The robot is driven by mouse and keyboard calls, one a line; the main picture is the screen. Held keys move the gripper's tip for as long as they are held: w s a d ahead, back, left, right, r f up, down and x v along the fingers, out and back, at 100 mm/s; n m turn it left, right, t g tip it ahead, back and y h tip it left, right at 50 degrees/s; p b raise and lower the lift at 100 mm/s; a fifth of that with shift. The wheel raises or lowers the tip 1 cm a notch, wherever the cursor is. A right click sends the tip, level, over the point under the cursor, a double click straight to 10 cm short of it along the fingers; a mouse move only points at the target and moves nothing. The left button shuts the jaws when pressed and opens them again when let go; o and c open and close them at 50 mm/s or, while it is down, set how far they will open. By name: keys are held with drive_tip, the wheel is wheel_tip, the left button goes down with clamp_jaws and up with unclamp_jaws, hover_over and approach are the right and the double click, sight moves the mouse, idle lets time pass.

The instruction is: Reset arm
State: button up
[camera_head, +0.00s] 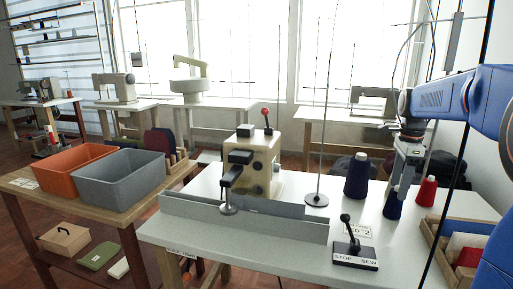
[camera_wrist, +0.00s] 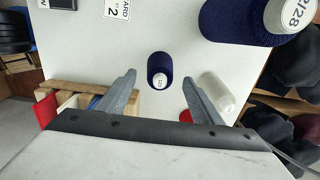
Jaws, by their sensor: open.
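My gripper (camera_head: 402,190) hangs over the right side of the white work table (camera_head: 290,250), pointing down. In the wrist view its two grey fingers (camera_wrist: 158,78) are spread with nothing held between them. A small navy thread spool (camera_wrist: 157,66) shows in the gap, below and apart from the fingers. A larger navy cone (camera_wrist: 240,22) stands at the upper right there. In the head view a navy cone (camera_head: 356,176) stands left of the gripper and a red cone (camera_head: 427,191) right of it. The gripper partly hides another dark blue cone.
The cream buttonhole machine (camera_head: 262,152) stands at the table's middle behind a low grey guard (camera_head: 290,224). A stop/sew lever (camera_head: 354,250) sits in front. A wooden box (camera_head: 437,248) is at the right edge. Orange (camera_head: 62,165) and grey (camera_head: 119,176) bins stand on the left table.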

wheel_tip(320, 180, up, 3)
drive_tip(key=shift+r, duration=0.5)
drive_tip(key=shift+s+r+n, duration=0.1)
drive_tip(key=shift+s+n, duration=0.15)
drive_tip(key=shift+n, duration=1.15)
drive_tip(key=shift+n, duration=0.4)
